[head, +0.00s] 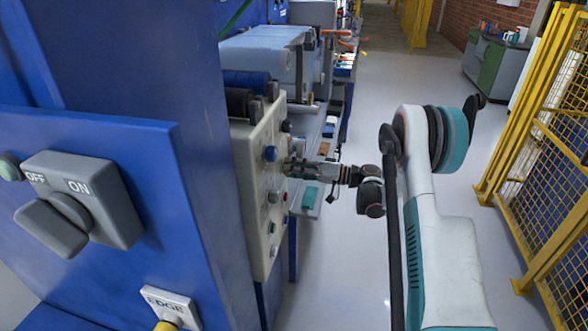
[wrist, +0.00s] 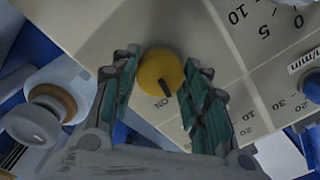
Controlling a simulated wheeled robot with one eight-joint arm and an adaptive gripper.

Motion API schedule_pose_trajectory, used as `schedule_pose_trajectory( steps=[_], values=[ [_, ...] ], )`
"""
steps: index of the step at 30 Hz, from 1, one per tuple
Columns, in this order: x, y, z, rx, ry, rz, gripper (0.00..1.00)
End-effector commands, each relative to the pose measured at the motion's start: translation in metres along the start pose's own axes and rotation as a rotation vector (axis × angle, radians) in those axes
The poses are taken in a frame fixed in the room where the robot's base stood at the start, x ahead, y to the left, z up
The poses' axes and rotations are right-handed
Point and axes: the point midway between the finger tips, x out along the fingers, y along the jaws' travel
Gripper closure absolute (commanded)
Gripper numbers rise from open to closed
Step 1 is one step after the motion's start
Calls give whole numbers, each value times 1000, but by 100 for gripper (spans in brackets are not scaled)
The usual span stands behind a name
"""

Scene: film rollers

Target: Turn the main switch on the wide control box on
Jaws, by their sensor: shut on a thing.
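The control box (head: 258,215) is a beige panel with several knobs and buttons, left of centre in the head view. In the wrist view its face (wrist: 215,45) carries a yellow round knob (wrist: 155,68) with a black pointer. The pointer aims downward, toward lettering that looks like "ON". My gripper (wrist: 163,72) has its green-padded fingers on both sides of this knob and is shut on it. In the head view my gripper (head: 290,168) reaches the panel from the right, and the yellow knob is hidden there.
A blue cabinet stands at the left with a large grey OFF/ON rotary switch (head: 75,205) and an EDGE label (head: 168,303). A blue knob (head: 270,153) sits near my gripper on the panel. Yellow fencing (head: 545,170) lines the right.

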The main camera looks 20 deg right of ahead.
Motion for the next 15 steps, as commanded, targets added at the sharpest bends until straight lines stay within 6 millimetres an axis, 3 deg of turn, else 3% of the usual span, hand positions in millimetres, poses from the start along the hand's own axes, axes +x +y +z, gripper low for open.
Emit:
schedule_pose_trajectory(
  steps=[15],
  values=[
    [0, 0, 0, 325, 1, 1, 82]
  ],
)
